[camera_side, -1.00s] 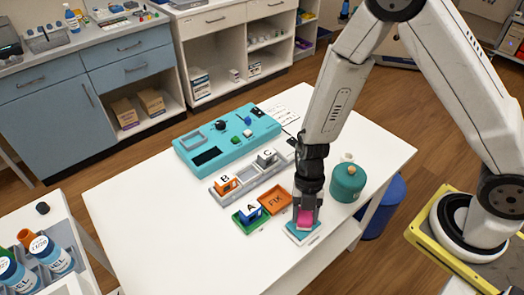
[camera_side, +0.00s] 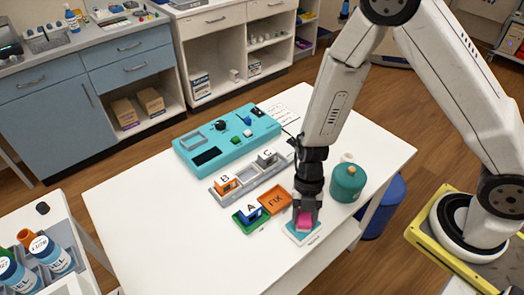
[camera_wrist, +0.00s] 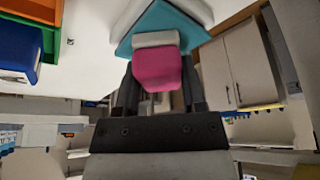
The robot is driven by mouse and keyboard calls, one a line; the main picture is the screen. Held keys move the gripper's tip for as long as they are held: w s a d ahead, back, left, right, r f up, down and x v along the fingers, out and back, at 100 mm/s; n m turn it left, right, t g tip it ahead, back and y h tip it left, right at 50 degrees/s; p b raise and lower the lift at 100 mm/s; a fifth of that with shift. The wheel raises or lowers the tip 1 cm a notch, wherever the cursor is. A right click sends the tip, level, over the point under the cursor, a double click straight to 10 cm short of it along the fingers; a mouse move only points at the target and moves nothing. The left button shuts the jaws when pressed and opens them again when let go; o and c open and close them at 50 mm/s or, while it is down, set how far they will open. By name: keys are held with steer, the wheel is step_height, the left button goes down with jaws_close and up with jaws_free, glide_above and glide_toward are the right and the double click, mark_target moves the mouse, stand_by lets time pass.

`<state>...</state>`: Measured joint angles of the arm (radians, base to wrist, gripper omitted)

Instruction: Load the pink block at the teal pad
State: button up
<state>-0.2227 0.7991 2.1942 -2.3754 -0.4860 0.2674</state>
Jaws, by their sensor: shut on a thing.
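The pink block (camera_side: 304,220) is between the fingers of my gripper (camera_side: 306,208), which is shut on it. The block is at the teal pad (camera_side: 290,229), a small plate with a pale border near the table's front right edge. In the wrist view the pink block (camera_wrist: 156,70) sits between my two dark fingers, my gripper (camera_wrist: 158,84), with a pale strip at its far end. The teal pad (camera_wrist: 180,22) shows behind it. I cannot tell whether the block touches the pad.
A teal pot (camera_side: 347,183) stands to the right of my gripper. An orange FIX tray (camera_side: 275,200), a green tray (camera_side: 244,226) with blue block A (camera_side: 251,210), and a grey rack (camera_side: 248,186) with blocks B and C lie left. The front left table is clear.

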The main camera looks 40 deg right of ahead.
mark_target(305, 224)
steer(key=shift+f, duration=0.35)
stand_by(0.4)
steer(key=shift+r, duration=0.15)
stand_by(0.4)
steer(key=shift+r, duration=3.4)
steer(key=shift+f, duration=0.25)
steer(key=shift+f, duration=2.55)
